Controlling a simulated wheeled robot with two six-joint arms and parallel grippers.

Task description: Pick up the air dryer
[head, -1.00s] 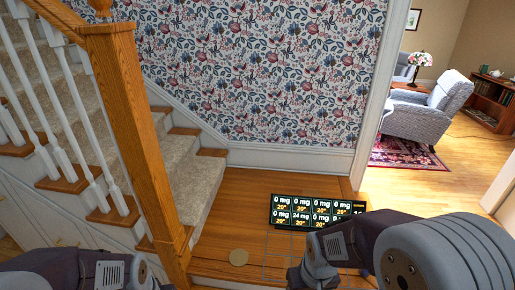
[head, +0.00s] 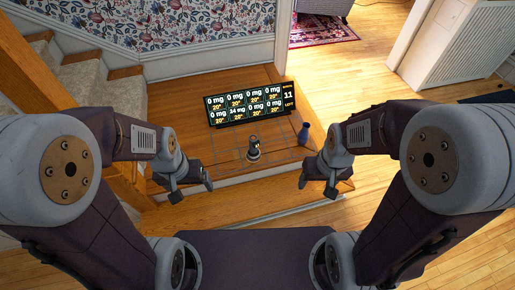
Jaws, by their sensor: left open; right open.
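A small dark upright item with a pale ring near its base (head: 254,152) stands on the wooden landing, in front of the display board. A small blue item (head: 304,133) stands to its right, near the landing's right edge. Both are small in the head view, and I cannot tell for sure which is the air dryer. My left gripper (head: 191,188) is open and empty, left of the dark item and nearer to me. My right gripper (head: 317,186) is open and empty, nearer to me than the blue item. Neither gripper touches either item.
A black display board (head: 250,104) with lit numbers stands behind the items. A faint grid is on the landing (head: 180,103). Carpeted stairs (head: 75,83) and a wooden post are left. A step edge drops in front. Wooden floor (head: 360,75) lies open to the right.

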